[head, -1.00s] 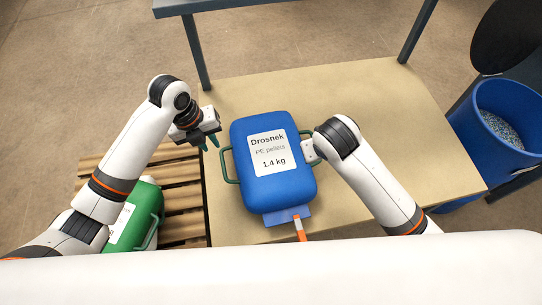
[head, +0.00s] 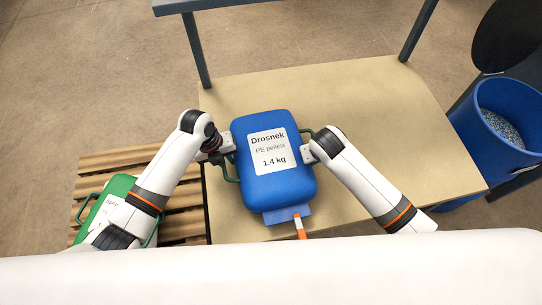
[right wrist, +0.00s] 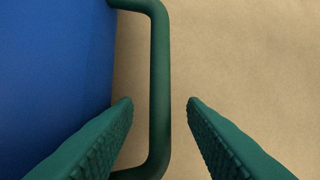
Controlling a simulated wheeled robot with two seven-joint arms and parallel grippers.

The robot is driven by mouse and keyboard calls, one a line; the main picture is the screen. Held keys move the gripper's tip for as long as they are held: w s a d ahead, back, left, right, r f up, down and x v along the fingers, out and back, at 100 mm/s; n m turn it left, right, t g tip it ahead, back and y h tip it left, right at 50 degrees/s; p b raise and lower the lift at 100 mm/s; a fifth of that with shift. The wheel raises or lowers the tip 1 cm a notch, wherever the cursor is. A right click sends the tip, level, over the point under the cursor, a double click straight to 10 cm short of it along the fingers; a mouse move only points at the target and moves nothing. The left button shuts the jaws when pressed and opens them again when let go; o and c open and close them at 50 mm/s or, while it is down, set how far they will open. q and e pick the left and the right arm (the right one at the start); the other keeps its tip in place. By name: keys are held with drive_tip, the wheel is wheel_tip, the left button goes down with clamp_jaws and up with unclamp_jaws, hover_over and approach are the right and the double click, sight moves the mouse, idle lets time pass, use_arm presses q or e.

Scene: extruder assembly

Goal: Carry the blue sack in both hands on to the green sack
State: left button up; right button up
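The blue sack (head: 273,165), labelled "Drosnek PE pellets 1.4 kg", lies on the table with a green handle on each side. My left gripper (head: 227,146) is at the sack's left handle (head: 229,168); its fingertips are hidden. My right gripper (head: 308,154) is at the right handle. In the right wrist view its two green fingers (right wrist: 160,105) are apart, with the right handle (right wrist: 159,65) between them and gaps on both sides. The green sack (head: 118,188) lies on the pallet at lower left, partly covered by my left arm.
The tan table top (head: 380,110) is clear to the right and behind the sack. The wooden pallet (head: 183,190) stands left of the table. A blue bin (head: 500,125) with pellets is at right. A blue flap and orange-white strip (head: 300,228) lie before the sack.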

use_arm(q)
clamp_jaws()
use_arm(e)
drive_tip(key=c, duration=0.6)
clamp_jaws()
idle(0.5)
